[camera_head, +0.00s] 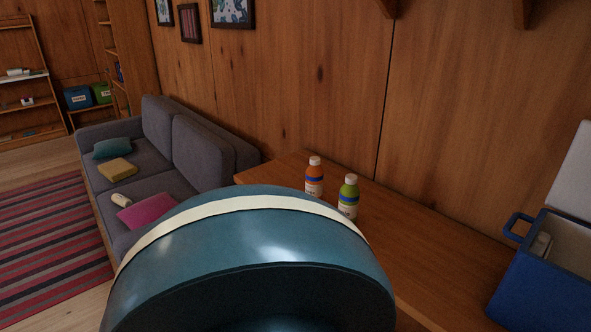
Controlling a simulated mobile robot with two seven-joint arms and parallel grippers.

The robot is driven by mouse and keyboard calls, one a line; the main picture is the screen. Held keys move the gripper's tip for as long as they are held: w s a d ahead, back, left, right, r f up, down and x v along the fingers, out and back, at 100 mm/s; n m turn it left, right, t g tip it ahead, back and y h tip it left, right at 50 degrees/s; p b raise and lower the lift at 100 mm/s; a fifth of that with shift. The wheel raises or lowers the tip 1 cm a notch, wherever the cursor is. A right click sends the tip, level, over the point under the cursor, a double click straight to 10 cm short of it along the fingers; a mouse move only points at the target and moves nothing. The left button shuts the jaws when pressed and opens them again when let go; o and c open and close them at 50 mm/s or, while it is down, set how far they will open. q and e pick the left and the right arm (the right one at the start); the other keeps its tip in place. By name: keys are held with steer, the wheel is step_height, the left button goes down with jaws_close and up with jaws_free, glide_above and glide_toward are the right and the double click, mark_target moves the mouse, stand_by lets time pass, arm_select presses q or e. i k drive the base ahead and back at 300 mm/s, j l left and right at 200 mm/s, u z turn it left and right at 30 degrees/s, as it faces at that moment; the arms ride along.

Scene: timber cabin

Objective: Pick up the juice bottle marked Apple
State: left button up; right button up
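Two juice bottles with white caps stand upright side by side on a wooden table (425,240) against the plank wall. The label writing is too small to read, so I cannot tell for sure which is marked Apple. A large blue rounded part of my own body covers the lower middle and hides the table's near left part. Neither gripper shows in the view.
A blue cooler box (545,285) with its pale lid open stands at the table's right end. Between bottles and cooler the table is clear. A grey sofa (160,165) with cushions stands left, beside a striped rug (50,240). Shelves (25,85) stand far left.

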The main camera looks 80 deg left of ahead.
mark_target(350, 193)
steer(key=k+j+u, duration=0.15)
steer(key=k+j, duration=0.15)
steer(key=k+j+u, duration=0.15)
steer(key=k+j, duration=0.15)
steer(key=k+j+u, duration=0.15)
steer(key=k+j, duration=0.15)
steer(key=k+j+u, duration=0.15)
steer(key=k+j, duration=0.15)
steer(key=k+j+u, duration=0.15)
steer(key=j, duration=0.4)
steer(key=k+j+u, duration=0.15)
steer(key=k+j, duration=0.15)
steer(key=j, duration=0.1)
